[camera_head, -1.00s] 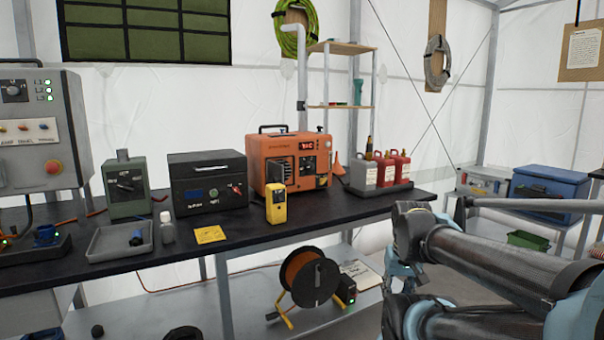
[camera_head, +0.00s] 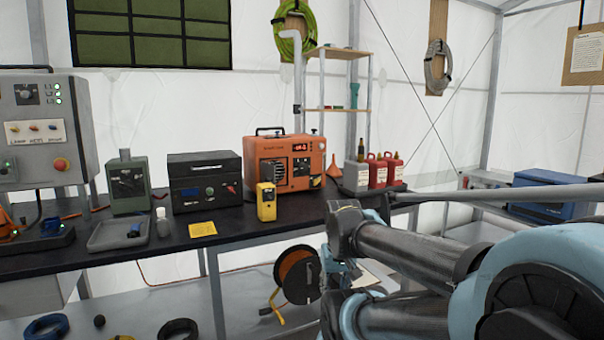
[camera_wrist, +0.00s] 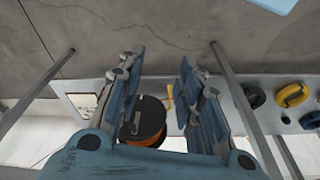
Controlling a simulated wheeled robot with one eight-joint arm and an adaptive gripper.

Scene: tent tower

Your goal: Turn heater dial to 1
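A grey-green box (camera_head: 128,185) with a short stack on top and a dark dial on its front stands at the left of the black bench; it looks like the heater. The dial is too small to read its setting. My arm reaches in from the right of the head view, well apart from this box. In the wrist view, my gripper (camera_wrist: 162,95) has its two fingers wide apart with nothing held. An orange and black cable reel (camera_wrist: 145,120) shows between and beyond the fingers, and the grey-green box is not in that view.
A control panel (camera_head: 40,130) with another knob stands left of the box. A grey tray (camera_head: 105,245), black unit (camera_head: 204,182), yellow meter (camera_head: 266,202) and orange generator (camera_head: 289,165) occupy the bench (camera_head: 235,228). Rings lie on the lower shelf (camera_head: 185,305).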

